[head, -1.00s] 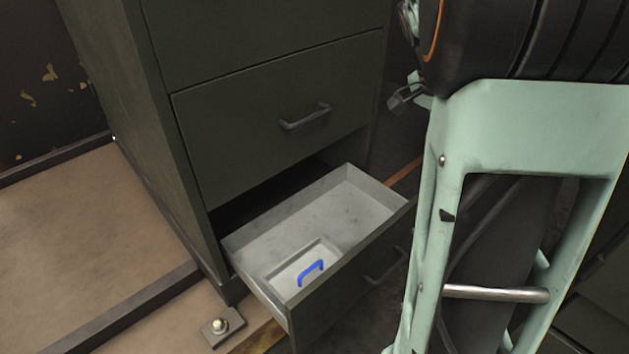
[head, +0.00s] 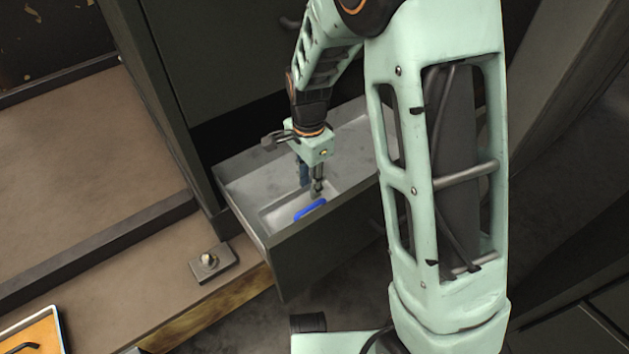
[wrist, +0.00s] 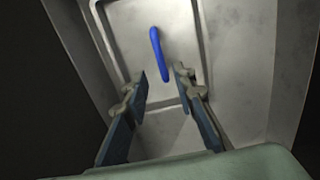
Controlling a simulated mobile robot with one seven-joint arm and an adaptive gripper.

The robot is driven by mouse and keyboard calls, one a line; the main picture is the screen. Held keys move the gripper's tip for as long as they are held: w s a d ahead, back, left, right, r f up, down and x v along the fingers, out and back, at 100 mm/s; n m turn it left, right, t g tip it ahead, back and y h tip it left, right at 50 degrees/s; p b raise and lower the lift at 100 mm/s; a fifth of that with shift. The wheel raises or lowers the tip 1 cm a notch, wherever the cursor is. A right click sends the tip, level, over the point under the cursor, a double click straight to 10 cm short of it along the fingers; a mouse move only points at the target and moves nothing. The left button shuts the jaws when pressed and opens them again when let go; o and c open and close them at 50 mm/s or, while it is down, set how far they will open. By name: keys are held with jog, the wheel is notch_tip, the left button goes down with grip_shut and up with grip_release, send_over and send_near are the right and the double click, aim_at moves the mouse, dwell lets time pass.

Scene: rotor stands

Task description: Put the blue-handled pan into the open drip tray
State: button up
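The pan (head: 275,216) is a shallow grey rectangular piece with a blue handle (head: 310,209). It lies in the front left part of the open grey drawer-like tray (head: 240,180), low in the dark cabinet. My gripper (head: 311,190) reaches down into the tray, just behind the blue handle in the head view.
The tray's front panel (head: 330,235) and side walls stand close around my gripper. A pale-rimmed orange tray (head: 35,333) is partly in view at bottom left.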

aim_at(310, 206)
notch_tip(310, 206, down, 10)
jog(key=b, duration=0.6)
jog(key=shift+r, duration=0.25)
jog(key=shift+c, duration=0.4)
grip_shut()
jog(key=shift+r, duration=0.1)
jog(key=shift+r+p, duration=3.2)
jog(key=shift+r, duration=0.8)
